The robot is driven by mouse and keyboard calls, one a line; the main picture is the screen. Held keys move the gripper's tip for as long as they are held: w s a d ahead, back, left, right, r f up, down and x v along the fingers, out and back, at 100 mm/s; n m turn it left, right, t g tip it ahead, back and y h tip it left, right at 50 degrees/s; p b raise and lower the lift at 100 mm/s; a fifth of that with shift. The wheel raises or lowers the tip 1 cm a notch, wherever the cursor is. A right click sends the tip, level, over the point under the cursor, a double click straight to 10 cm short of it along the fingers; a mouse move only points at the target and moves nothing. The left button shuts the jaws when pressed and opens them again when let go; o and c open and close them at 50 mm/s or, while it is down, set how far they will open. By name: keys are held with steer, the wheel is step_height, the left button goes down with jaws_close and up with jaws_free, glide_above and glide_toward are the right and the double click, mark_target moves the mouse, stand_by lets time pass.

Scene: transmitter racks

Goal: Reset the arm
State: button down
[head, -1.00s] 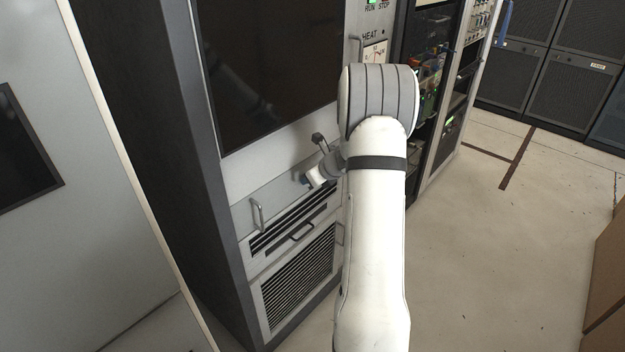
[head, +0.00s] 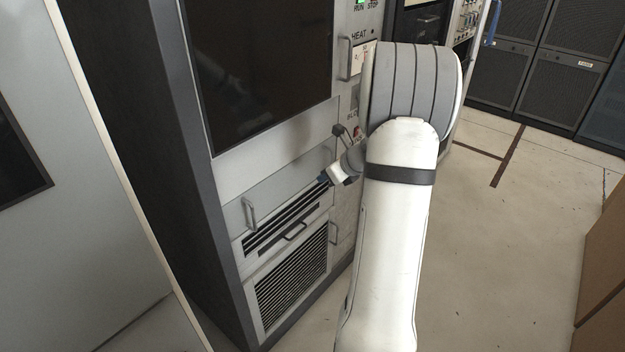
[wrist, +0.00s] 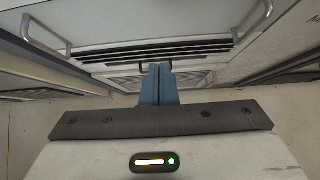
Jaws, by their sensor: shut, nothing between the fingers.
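My arm (head: 395,240) rises from the bottom of the head view and bends at a grey-banded joint, hiding part of the rack behind it. My gripper (head: 325,178) shows just left of the arm, in front of the rack's vented lower panels. In the wrist view my gripper (wrist: 158,75) has its two blue fingers pressed together, with nothing between them. The fingers point toward the rack's dark vent slots and appear apart from them.
The rack (head: 290,170) has a dark glass panel (head: 265,70), several handles and a vent grille (head: 292,280). A grey panel (head: 60,240) stands at the left. Brown boxes (head: 605,260) stand at the right edge. Floor (head: 500,250) between arm and boxes is clear.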

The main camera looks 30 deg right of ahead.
steer(key=s+a+r+n+g+p, duration=0.1)
steer(key=s+a+r+n, duration=0.2)
steer(key=a+n, duration=0.25)
steer(key=s+a+r+n+g+y, duration=0.1)
steer(key=s+a+r+n, duration=0.25)
steer(key=a, duration=0.25)
steer(key=s+a+r+n+g+p, duration=0.1)
steer(key=s+a+r+n+g, duration=0.1)
steer(key=a+n, duration=0.35)
steer(key=s+a+r+n+h, duration=0.1)
steer(key=s+a+n, duration=0.1)
steer(key=s+n, duration=0.3)
steer(key=s+a+r+n+g+h, duration=0.1)
steer(key=s+a+n, duration=0.2)
steer(key=s+n, duration=0.3)
steer(key=s+a+r+n+h+p, duration=0.1)
steer(key=s+a+n+h, duration=0.1)
steer(key=s+n, duration=0.4)
steer(key=shift+a+g, duration=0.4)
steer(key=shift+a, duration=0.35)
steer(key=shift+s+r+n, duration=0.1)
steer(key=shift+n, duration=0.15)
